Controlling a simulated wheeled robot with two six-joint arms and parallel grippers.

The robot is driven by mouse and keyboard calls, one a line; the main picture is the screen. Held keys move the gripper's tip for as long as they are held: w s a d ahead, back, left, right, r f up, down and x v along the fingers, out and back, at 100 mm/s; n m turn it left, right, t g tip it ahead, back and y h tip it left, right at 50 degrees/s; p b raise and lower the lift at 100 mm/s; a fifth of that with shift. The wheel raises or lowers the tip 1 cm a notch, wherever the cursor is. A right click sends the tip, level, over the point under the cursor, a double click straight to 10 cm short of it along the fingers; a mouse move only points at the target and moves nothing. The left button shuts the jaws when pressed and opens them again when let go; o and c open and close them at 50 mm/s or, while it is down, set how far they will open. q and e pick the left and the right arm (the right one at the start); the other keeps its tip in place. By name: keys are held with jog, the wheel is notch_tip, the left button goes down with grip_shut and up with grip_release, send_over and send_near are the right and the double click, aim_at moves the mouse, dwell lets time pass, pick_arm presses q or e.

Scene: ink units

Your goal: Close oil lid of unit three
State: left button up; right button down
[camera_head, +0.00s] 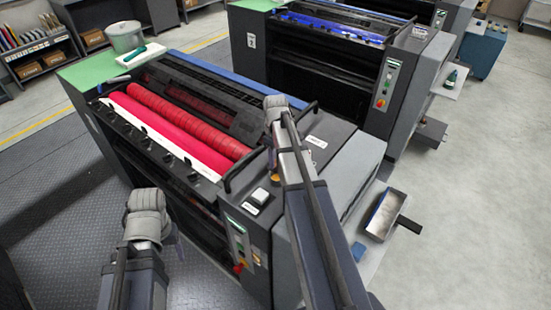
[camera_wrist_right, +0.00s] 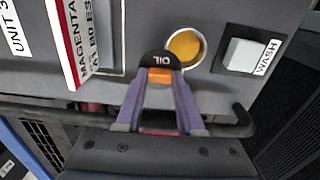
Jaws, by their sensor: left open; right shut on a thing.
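In the right wrist view, the black lid marked OIL (camera_wrist_right: 161,60) stands open beside a round oil opening (camera_wrist_right: 187,46) with amber oil inside. An orange tab (camera_wrist_right: 160,76) at the lid's edge sits between the fingertips of my right gripper (camera_wrist_right: 160,84), which is shut on it. The lid covers part of the opening in this view. In the head view, my right gripper (camera_head: 271,160) reaches down to the top of unit three (camera_head: 318,141), and the arm hides much of it. My left gripper (camera_head: 176,244) is open and empty, in front of the unit.
A WASH button (camera_wrist_right: 245,54) is right of the opening, and a magenta label (camera_wrist_right: 78,45) is to the left. A black handrail (camera_wrist_right: 240,122) runs close to my right gripper. Red rollers (camera_head: 180,120) lie to the left. Another unit (camera_head: 320,60) stands behind.

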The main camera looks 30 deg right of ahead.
jog(key=m, duration=0.2)
jog(key=s+m, duration=0.1)
jog(key=m, duration=0.1)
jog(key=shift+s+d+m, duration=0.15)
jog(key=shift+m, duration=0.15)
jog(key=m, duration=0.2)
jog(key=s+m, duration=0.1)
jog(key=m, duration=0.1)
jog(key=shift+s+m, duration=0.1)
jog(key=shift+m, duration=0.2)
jog(key=m, duration=0.3)
jog(key=s+a+m, duration=0.1)
jog(key=shift+s+a+m, duration=0.15)
jog(key=shift+a+m, duration=0.1)
jog(key=shift+m, duration=1)
jog(key=shift+s+a+m, duration=0.15)
jog(key=shift+a+m, duration=0.05)
jog(key=shift+m, duration=1.05)
jog(key=c, duration=0.5)
grip_release()
